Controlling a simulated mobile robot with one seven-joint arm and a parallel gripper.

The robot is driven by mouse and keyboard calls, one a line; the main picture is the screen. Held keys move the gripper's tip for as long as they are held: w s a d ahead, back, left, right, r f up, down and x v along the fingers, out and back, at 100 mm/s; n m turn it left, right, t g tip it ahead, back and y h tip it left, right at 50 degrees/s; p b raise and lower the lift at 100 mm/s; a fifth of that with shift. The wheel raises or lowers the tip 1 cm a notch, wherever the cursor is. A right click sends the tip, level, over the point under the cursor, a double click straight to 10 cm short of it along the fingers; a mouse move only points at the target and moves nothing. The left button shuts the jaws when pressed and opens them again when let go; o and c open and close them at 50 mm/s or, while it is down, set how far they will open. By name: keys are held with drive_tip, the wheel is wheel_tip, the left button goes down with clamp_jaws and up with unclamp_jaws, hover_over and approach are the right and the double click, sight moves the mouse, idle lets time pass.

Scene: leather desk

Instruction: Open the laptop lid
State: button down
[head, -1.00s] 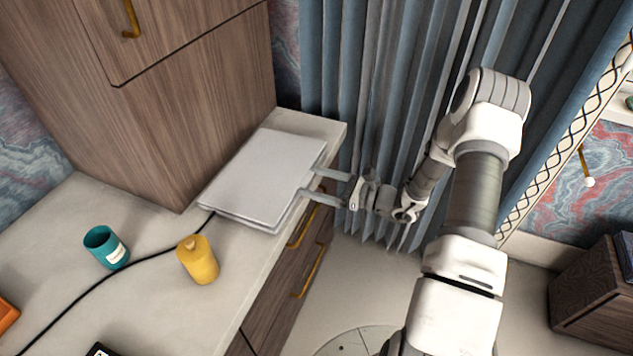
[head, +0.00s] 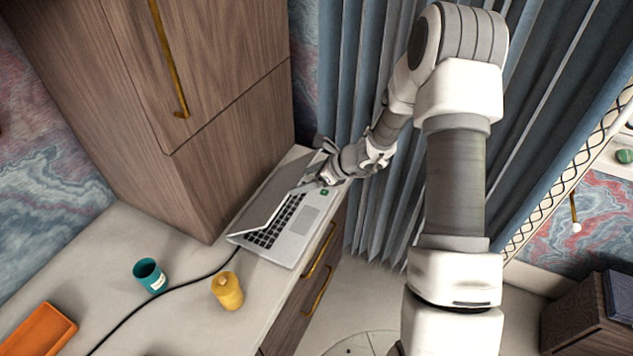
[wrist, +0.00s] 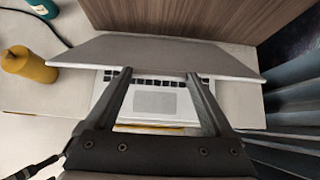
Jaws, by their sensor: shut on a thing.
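The silver laptop (head: 290,247) stands on the pale desk with its lid (head: 272,196) partly raised, tilted over the dark keyboard. The keyboard and touchpad show below the lid. In the wrist view the lid (wrist: 165,52) spans the picture, with the laptop base (wrist: 155,102) below it. My gripper (head: 318,180) is at the lid's edge on the far right side of the laptop. In the wrist view the fingertips (wrist: 160,74) meet the lid's free edge, set apart along it. The gripper is shut on the lid; the exact contact is hard to see.
A wooden cabinet (head: 210,120) stands close behind the lid. A yellow bottle (head: 228,292), a teal cup (head: 150,277) and an orange tray (head: 38,332) stand on the desk (head: 185,325) at left. A black cable runs from the laptop. Blue curtains (head: 365,110) hang beyond my arm.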

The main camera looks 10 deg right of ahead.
drive_tip(key=w+a+r+p, duration=0.5)
drive_tip(key=w+a+r, duration=0.3)
drive_tip(key=a, duration=0.4)
drive_tip(key=shift+w+a+p, duration=0.3)
drive_tip(key=shift+w+p, duration=0.1)
drive_tip(key=shift+w, duration=0.2)
drive_tip(key=shift+c, duration=0.2)
unclamp_jaws()
drive_tip(key=shift+o, duration=0.2)
drive_tip(key=shift+s+d+f, duration=0.1)
drive_tip(key=shift+f, duration=0.05)
